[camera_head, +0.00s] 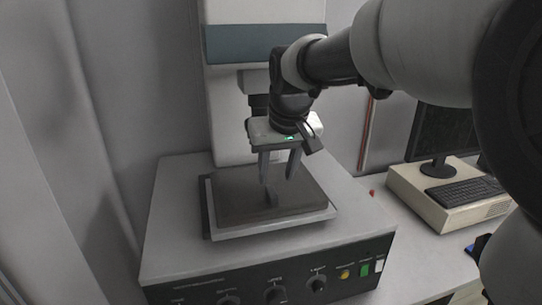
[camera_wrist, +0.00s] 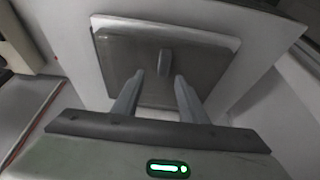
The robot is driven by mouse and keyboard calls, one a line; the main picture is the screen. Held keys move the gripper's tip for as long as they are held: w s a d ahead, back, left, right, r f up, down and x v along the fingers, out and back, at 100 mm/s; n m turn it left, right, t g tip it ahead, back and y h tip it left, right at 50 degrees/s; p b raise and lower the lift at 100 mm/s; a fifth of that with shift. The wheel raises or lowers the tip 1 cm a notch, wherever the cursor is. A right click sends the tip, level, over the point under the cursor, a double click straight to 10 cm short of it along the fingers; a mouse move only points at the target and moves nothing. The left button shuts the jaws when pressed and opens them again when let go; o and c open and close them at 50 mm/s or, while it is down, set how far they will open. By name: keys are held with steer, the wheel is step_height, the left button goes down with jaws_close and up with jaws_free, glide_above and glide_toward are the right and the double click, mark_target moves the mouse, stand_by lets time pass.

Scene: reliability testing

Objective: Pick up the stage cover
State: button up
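The stage cover (camera_head: 240,203) is a flat dark grey-brown plate with a small raised handle (camera_head: 271,193) at its middle. It lies on the light stage of the machine. In the wrist view the cover (camera_wrist: 118,62) and its handle (camera_wrist: 165,62) show beyond my fingertips. My gripper (camera_head: 278,180) points down above the cover, with its two fingers apart and nothing between them. In the wrist view the gripper (camera_wrist: 159,80) has its fingertips to either side of the handle's near end, apart from it. The exact height over the handle is hard to tell.
The machine's white column (camera_head: 232,100) rises behind the stage. A front panel (camera_head: 290,283) with knobs and coloured buttons is below. A computer with a monitor (camera_head: 440,135) and keyboard (camera_head: 464,191) stands on the bench at right. A wall is close at left.

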mark_target(270, 187)
steer(key=shift+a+x, duration=0.2)
steer(key=shift+x, duration=1.15)
steer(key=shift+a+x, duration=0.2)
steer(key=shift+x, duration=1.1)
steer(key=shift+r, duration=0.1)
jaws_close()
